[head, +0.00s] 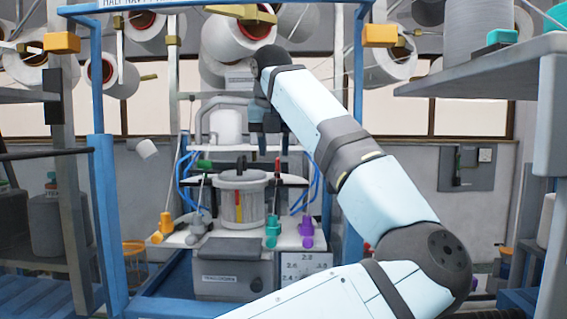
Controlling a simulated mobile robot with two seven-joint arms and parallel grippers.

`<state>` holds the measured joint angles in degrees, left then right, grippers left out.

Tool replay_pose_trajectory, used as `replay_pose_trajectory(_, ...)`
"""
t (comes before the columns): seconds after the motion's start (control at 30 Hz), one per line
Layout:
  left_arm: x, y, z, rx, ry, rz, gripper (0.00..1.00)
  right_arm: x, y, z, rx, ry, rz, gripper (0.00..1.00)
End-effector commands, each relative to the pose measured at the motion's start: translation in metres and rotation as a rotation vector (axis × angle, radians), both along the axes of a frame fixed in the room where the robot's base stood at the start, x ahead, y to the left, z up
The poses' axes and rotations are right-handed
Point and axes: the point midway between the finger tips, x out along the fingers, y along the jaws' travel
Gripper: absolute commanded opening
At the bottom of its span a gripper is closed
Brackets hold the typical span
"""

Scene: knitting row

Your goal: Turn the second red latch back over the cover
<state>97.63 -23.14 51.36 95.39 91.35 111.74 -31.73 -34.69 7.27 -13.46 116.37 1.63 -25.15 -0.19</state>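A round grey knitting machine head (231,207) stands on a white table in the middle of the head view, with a flat round cover (244,179) on top. A small red part (277,165) sticks up at the cover's right side. A narrow red and yellow strip runs down the cylinder's front. I cannot make out which part is the second red latch, or how it is turned.
Orange (165,227), teal (272,231) and purple (307,230) pieces stand on the white table around the machine. Blue frame posts (105,220) rise on both sides. Yarn cones hang above. A grey shelf (490,75) juts in at right.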

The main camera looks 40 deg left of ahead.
Motion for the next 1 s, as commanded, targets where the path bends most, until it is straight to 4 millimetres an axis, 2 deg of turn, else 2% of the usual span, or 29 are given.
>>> replay_pose_trajectory(0.17, 0.013, 0.010, 0.005, -0.005, -0.001, -0.005, 0.37, -0.001, 0.000, 0.008, -0.004, -0.003, 0.002, 0.91)
replay_pose_trajectory(0.37, 0.040, 0.033, 0.008, -0.006, -0.001, -0.005, 0.37, -0.006, -0.002, 0.019, -0.019, -0.004, 0.009, 0.91)
replay_pose_trajectory(0.63, 0.071, 0.058, 0.009, -0.004, -0.002, -0.004, 0.37, -0.007, -0.004, 0.050, -0.031, -0.022, 0.016, 0.91)
replay_pose_trajectory(0.77, 0.093, 0.079, 0.003, -0.002, 0.002, -0.002, 0.37, -0.007, -0.005, 0.053, -0.032, -0.024, 0.017, 0.91)
replay_pose_trajectory(0.9, 0.099, 0.083, -0.024, -0.002, 0.003, -0.001, 0.37, -0.007, -0.005, 0.054, -0.034, -0.022, 0.018, 0.91)
replay_pose_trajectory(1.0, 0.102, 0.086, -0.034, -0.002, 0.001, -0.001, 0.37, -0.007, -0.005, 0.056, -0.034, -0.019, 0.018, 0.91)
